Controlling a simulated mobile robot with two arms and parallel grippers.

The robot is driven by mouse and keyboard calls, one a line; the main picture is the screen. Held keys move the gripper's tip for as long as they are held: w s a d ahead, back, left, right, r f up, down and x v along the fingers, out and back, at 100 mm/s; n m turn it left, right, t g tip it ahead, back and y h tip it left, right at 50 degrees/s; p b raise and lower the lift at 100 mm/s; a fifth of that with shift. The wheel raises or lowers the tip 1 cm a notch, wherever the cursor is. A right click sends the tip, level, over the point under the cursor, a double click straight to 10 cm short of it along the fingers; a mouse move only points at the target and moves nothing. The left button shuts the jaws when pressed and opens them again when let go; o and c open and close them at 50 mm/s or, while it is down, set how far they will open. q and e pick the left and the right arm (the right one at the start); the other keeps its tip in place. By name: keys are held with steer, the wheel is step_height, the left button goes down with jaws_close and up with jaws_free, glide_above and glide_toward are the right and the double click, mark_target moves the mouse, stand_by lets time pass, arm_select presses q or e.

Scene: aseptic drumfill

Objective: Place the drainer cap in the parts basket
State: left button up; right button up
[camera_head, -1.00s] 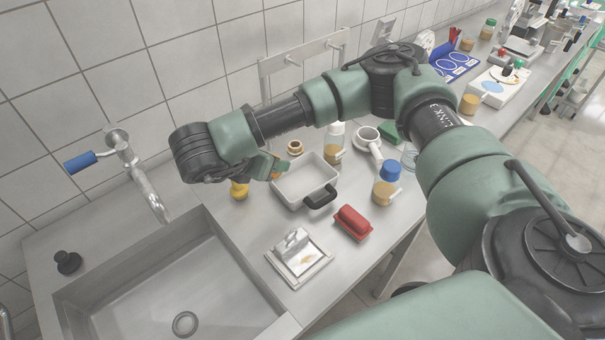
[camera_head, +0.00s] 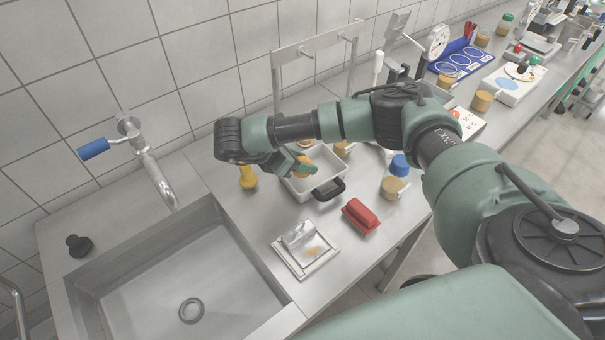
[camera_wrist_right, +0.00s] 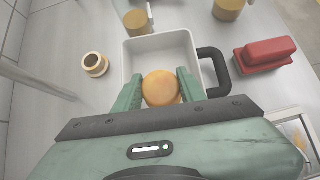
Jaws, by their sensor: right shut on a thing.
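An orange, round-topped piece, which I take to be the drainer cap (camera_wrist_right: 161,88), sits between the fingers of my right gripper (camera_wrist_right: 158,90). In the head view the cap (camera_head: 303,166) shows at the tips of the right gripper (camera_head: 300,163), which is shut on it. The white rectangular basket with a black handle (camera_head: 328,189) stands on the steel counter. The cap and fingertips are over the basket's inside; the basket's far wall (camera_wrist_right: 158,42) shows beyond them in the wrist view. Their height above its floor is hard to judge. My left gripper is out of view.
A yellow piece (camera_head: 248,178) stands left of the basket by the sink (camera_head: 190,265). A red block-like item (camera_head: 360,216) and a blue-capped jar (camera_head: 396,176) are to the right. A small tan ring-shaped piece (camera_wrist_right: 95,65) stands left of the basket in the wrist view.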

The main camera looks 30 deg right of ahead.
mark_target(302, 183)
step_height(302, 183, down, 4)
steer(key=shift+r+p, duration=0.1)
steer(key=shift+p, duration=0.3)
steer(key=shift+f, duration=0.6)
steer(key=shift+f, duration=0.1)
steer(key=o, duration=1.3)
steer(key=b+v, duration=0.1)
steer(key=v, duration=0.5)
steer(key=shift+w+a+b, duration=0.1)
steer(key=shift+a+b, duration=0.2)
steer(key=shift+b, duration=0.1)
steer(key=shift+p+v, duration=0.5)
steer(key=shift+v, duration=2.4)
